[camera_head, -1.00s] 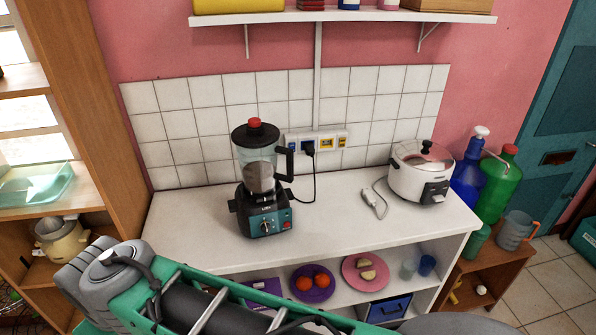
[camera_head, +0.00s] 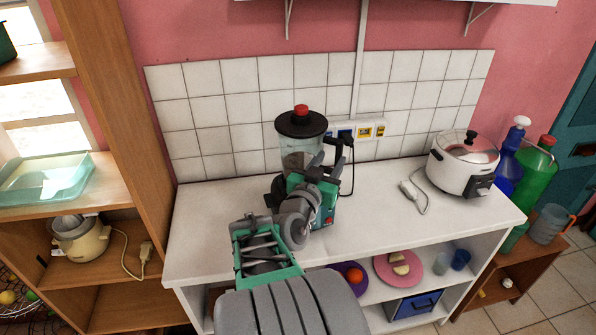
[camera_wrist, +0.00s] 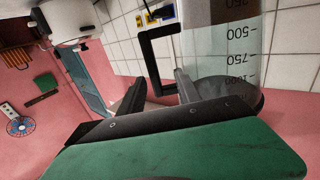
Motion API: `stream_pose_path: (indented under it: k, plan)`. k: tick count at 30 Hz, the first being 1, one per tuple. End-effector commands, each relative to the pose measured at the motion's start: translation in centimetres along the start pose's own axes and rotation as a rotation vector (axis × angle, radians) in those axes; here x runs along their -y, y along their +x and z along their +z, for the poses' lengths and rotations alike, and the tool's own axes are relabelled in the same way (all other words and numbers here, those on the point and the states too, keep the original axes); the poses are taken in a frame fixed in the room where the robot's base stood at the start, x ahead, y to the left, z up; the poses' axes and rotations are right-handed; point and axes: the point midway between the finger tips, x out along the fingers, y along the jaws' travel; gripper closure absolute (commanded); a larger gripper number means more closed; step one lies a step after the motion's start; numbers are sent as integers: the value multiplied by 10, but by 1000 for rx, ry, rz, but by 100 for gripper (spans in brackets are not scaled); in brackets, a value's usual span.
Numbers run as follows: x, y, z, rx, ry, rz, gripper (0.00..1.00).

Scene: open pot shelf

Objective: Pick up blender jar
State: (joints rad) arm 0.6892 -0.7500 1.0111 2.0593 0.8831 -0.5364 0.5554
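The blender jar (camera_head: 297,160) is clear, with a black lid and a red knob, and sits upright on its teal and black base at the back of the white counter. In the wrist view the jar (camera_wrist: 222,45) appears upside down with its volume marks. Its black handle (camera_wrist: 147,62) juts toward my gripper. My gripper (camera_wrist: 160,94) is open, its two fingers apart with the handle's end between them; I cannot tell if they touch it. In the head view my gripper (camera_head: 331,160) is beside the jar's handle side, and my arm hides most of the base.
A white rice cooker (camera_head: 463,165) and a plug with cord (camera_head: 413,193) are on the counter's right. Wall sockets (camera_head: 362,131) and a black cord are behind the gripper. A wooden shelf (camera_head: 120,100) stands at left.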

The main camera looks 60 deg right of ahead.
Motion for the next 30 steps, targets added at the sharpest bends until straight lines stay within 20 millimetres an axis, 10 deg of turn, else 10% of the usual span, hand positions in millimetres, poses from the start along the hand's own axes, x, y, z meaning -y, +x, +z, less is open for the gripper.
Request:
stream_pose_path:
  k: [13,20,30]
  plan:
    - [-11,70,0,3,-2,12,60]
    - [-8,74,2,2,-1,6,60]
    - [-8,73,2,2,-1,5,86]
